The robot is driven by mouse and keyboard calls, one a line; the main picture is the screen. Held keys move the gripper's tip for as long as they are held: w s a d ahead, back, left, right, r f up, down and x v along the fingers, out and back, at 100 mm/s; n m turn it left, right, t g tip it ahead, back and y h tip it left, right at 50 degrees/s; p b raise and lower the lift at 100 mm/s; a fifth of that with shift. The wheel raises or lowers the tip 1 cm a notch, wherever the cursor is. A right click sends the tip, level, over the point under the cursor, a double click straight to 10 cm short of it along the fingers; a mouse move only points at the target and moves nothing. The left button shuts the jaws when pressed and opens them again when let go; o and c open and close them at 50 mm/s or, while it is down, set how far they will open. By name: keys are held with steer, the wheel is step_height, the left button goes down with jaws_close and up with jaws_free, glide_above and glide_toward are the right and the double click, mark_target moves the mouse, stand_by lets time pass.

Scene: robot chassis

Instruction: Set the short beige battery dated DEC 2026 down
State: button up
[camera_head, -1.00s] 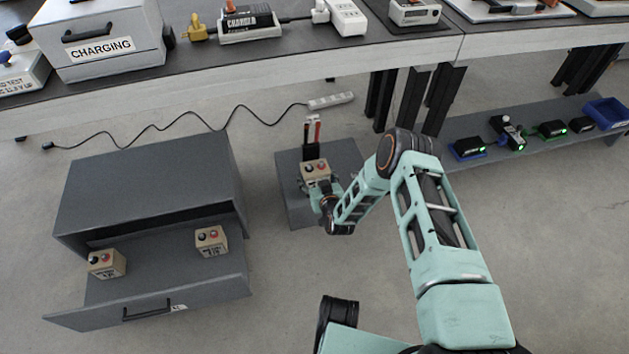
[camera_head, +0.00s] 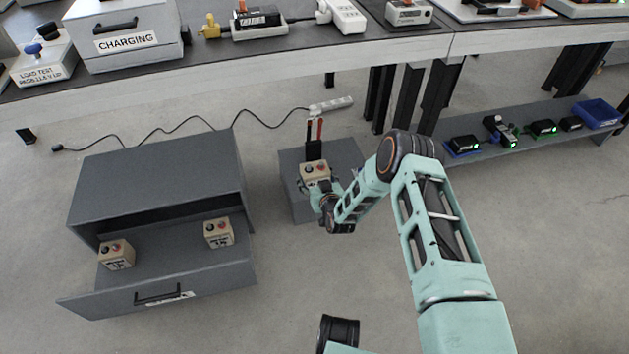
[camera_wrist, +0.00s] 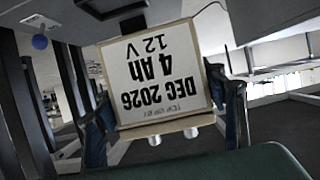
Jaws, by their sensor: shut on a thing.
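A dark upright piece with red and black prongs (camera_head: 315,140) stands just behind the battery.
The open drawer (camera_head: 165,268) of a grey cabinet (camera_head: 155,170) at left holds two beige batteries (camera_head: 117,254) (camera_head: 218,232). A workbench (camera_head: 250,65) with a charging box (camera_head: 125,45) runs along the back. A low shelf (camera_head: 530,120) with devices stands at right.

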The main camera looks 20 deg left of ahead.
steer(key=shift+s+r, duration=0.1)
steer(key=shift+r, duration=0.3)
steer(key=shift+r, duration=0.1)
steer(key=w+d+r+m+t+h, duration=0.1)
steer(key=w+d+r, duration=0.1)
steer(key=d+r, duration=0.45)
steer(key=w+d+r+m+h, duration=0.15)
steer(key=d+r, duration=0.25)
steer(key=r, duration=0.6)
steer(key=w+d+r+t, duration=0.1)
steer(key=w+d+r, duration=0.2)
steer(key=d+r, duration=0.35)
steer(key=s+d+r+m+h, duration=0.2)
steer(key=s+d+r, duration=0.4)
steer(key=d+r, duration=0.3)
steer(key=s+d+r+m+h, duration=0.25)
steer(key=s+d+r, duration=0.35)
steer(key=r, duration=0.5)
step_height(320, 180, up, 38)
steer(key=d+p, duration=0.1)
steer(key=p, duration=3.7)
steer(key=shift+w+d+n+p, duration=0.25)
steer(key=shift+d+n+p, duration=0.05)
steer(key=shift+d+n, duration=0.1)
